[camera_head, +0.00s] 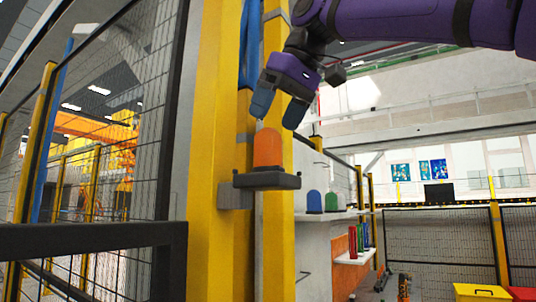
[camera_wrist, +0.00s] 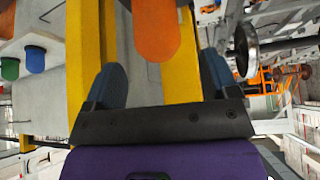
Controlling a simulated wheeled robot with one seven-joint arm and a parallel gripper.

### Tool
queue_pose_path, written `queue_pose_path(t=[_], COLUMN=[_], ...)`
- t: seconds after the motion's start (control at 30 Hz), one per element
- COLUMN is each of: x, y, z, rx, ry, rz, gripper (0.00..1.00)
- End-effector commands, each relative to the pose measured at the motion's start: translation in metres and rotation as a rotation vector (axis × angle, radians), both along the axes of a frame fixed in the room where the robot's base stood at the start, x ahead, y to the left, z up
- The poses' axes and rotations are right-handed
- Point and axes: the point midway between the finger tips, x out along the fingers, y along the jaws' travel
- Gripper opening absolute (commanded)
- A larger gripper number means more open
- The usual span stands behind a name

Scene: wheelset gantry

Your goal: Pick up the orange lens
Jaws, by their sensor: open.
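The orange lens (camera_head: 267,148) is a dome standing upright on a small dark bracket (camera_head: 267,181) fixed to a yellow post. It also shows at the top of the wrist view (camera_wrist: 156,28), partly cut off by the frame edge. My gripper (camera_head: 278,112) has two blue fingers and a purple body. It points downward just above the lens in the head view, open and empty. In the wrist view my gripper (camera_wrist: 162,82) has its fingers apart, with the lens ahead of and roughly between them. I see no contact with the lens.
The yellow post (camera_head: 214,130) stands close beside the bracket, with blue hoses (camera_head: 250,45) above. A mesh fence (camera_head: 115,110) is at left. Blue (camera_head: 314,202) and green (camera_head: 331,202) lenses stand on a white shelf (camera_head: 335,215) behind. Open space lies to the right.

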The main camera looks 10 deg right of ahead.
Motion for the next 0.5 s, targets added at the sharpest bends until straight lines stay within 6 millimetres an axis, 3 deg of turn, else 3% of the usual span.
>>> queue_pose_path(t=[0.5], x=[0.025], y=[0.020], z=[-0.042], rx=[0.000], ry=[0.000], rz=[0.001], gripper=[0.80])
